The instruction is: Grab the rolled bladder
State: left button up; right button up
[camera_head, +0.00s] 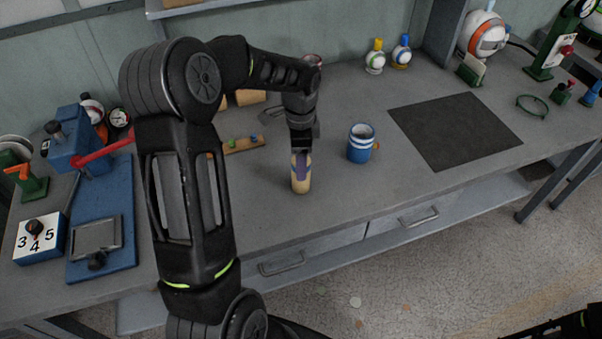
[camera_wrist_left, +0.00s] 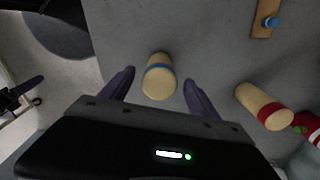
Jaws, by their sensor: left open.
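The rolled bladder (camera_head: 300,184) is a tan roll with a blue band, standing on the workbench. It also shows in the left wrist view (camera_wrist_left: 159,84). My left gripper (camera_head: 302,163) reaches down over it from above. In the left wrist view its purple fingers (camera_wrist_left: 159,76) are open, one on each side of the roll, with visible gaps on both sides. What looks like part of my right gripper (camera_wrist_left: 24,90) shows small at the left edge of the wrist view; its jaw state is unclear.
A blue press (camera_head: 101,215) stands far left. The bench front is clear.

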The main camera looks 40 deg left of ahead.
pick_arm(q)
grip_shut()
dwell(0.8)
